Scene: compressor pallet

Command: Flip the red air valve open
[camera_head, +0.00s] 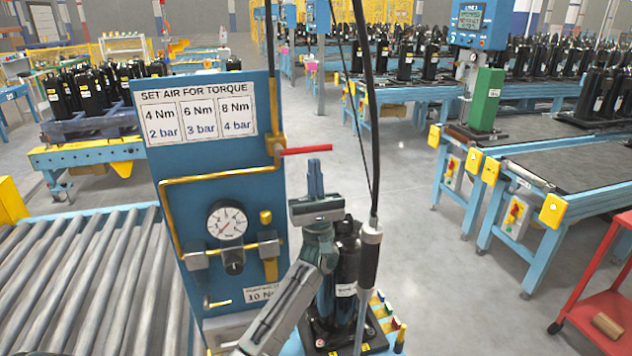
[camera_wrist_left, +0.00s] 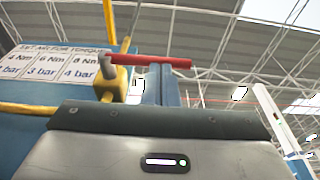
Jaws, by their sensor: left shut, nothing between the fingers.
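The red air valve handle (camera_head: 306,150) sticks out to the right, nearly level, from a brass valve body (camera_head: 274,146) on the edge of the blue panel (camera_head: 205,190). In the left wrist view the red handle (camera_wrist_left: 150,62) runs across above the fingers, from the yellow valve body (camera_wrist_left: 112,82). My left gripper (camera_head: 315,178) is shut and empty, its blue fingers pointing up just below the handle. The fingertips (camera_wrist_left: 160,85) look close under the handle; I cannot tell whether they touch. My right gripper is not in view.
A pressure gauge (camera_head: 227,221) with a dark knob (camera_head: 233,262) sits low on the panel. A black compressor (camera_head: 346,262) and a hanging tool (camera_head: 369,255) stand right of my left arm. A roller conveyor (camera_head: 85,285) lies left.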

